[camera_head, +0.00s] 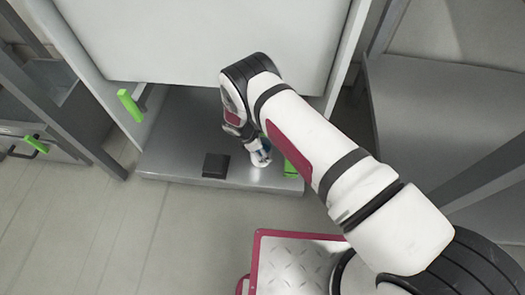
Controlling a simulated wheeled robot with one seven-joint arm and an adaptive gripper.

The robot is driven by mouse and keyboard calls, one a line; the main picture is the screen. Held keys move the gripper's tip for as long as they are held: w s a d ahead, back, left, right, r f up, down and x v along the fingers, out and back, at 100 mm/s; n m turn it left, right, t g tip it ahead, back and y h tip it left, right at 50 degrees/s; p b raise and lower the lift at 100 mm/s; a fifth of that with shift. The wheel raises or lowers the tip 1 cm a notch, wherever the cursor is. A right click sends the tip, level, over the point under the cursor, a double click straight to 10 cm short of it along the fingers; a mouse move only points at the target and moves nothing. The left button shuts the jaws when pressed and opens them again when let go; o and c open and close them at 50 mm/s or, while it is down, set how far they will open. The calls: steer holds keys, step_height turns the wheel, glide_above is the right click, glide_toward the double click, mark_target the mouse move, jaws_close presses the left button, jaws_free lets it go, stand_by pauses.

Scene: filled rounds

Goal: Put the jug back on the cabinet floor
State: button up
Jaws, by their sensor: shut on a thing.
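The cabinet is white, with a grey floor (170,155) showing below its raised white front panel (200,40). My gripper (258,143) reaches down over the front part of this floor, at the right of the middle. It is shut on a small white and pale blue thing, which I take to be the jug (262,158). My gripper and arm partly hide the jug. I cannot tell whether its base touches the floor or is held just above it.
A green piece (291,170) is close on the right, partly behind my arm. A green handle (130,105) sticks out at the left. Grey shelving (430,95) stands at the right.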

steer(key=shift+f, duration=0.1)
steer(key=o, duration=1.9)
steer(key=p+v, duration=0.4)
steer(key=v, duration=0.8)
steer(key=shift+p, duration=0.35)
